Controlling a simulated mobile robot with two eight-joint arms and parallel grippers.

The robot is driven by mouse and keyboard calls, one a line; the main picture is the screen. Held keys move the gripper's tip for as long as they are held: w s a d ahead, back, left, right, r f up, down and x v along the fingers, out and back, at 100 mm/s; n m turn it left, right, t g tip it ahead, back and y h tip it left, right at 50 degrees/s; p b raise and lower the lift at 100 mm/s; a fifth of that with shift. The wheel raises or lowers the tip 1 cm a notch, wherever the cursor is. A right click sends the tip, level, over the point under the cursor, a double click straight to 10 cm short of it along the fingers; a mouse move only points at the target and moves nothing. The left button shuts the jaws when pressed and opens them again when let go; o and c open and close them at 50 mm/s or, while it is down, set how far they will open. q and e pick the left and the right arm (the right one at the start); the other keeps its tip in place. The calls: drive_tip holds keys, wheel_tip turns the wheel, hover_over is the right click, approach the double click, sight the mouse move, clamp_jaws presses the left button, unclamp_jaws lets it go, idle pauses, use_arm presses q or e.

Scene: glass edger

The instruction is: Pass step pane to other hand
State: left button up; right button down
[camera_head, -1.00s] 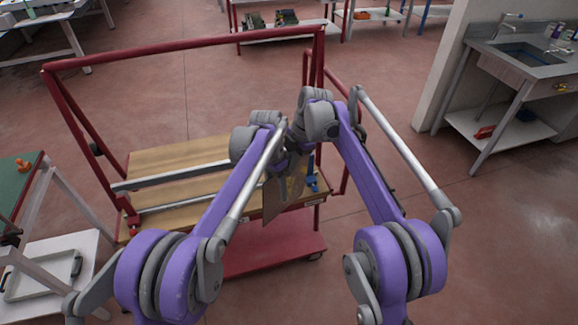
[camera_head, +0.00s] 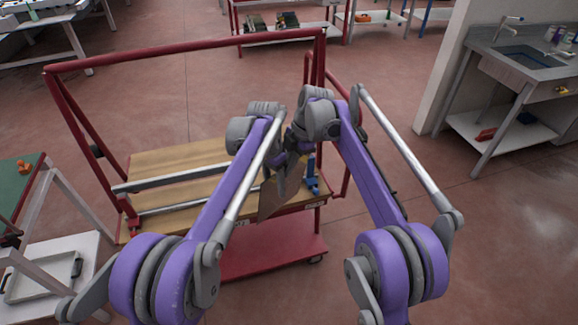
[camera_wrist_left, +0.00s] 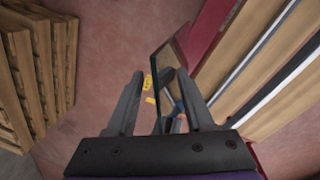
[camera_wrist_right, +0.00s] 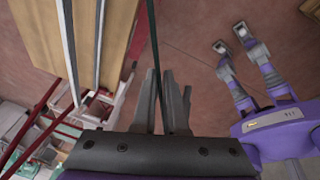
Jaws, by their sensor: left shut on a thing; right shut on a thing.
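The step pane (camera_head: 277,196) is a thin, glassy brownish sheet, held tilted in front of the cart's near right corner. In the left wrist view the pane (camera_wrist_left: 163,62) stands between the fingers of my left gripper (camera_wrist_left: 163,105), which is shut on it. In the right wrist view the pane (camera_wrist_right: 153,35) shows nearly edge-on as a dark line running to my right gripper (camera_wrist_right: 163,85), whose fingers are close together on it. In the head view my left gripper (camera_head: 280,165) and right gripper (camera_head: 297,143) are close together, partly hidden by the wrists.
A red-framed cart (camera_head: 185,41) with a wooden deck (camera_head: 180,157) and grey rails stands just beyond the pane. A blue clamp-like part (camera_head: 312,180) sits at its right corner. A sink bench (camera_head: 520,62) stands far right. Floor on the right is clear.

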use_arm(q)
drive_tip(key=s+a+r+n+t, duration=0.2)
drive_tip(key=s+a+r, duration=0.3)
drive_tip(key=s+r, duration=0.15)
drive_tip(key=s+a+n+t, duration=0.1)
drive_tip(key=s+a+n, duration=0.25)
drive_tip(key=s, duration=0.35)
drive_tip(key=s+a+f+n+t, duration=0.1)
drive_tip(key=s+a+f, duration=0.2)
drive_tip(key=s+f, duration=0.2)
drive_tip(key=s+a+f+n+t, duration=0.2)
drive_tip(key=s+f, duration=0.3)
drive_tip(key=s, duration=0.7)
drive_tip(key=shift+a+y, duration=0.4)
drive_tip(key=shift+a, duration=0.2)
drive_tip(key=shift+n, duration=0.25)
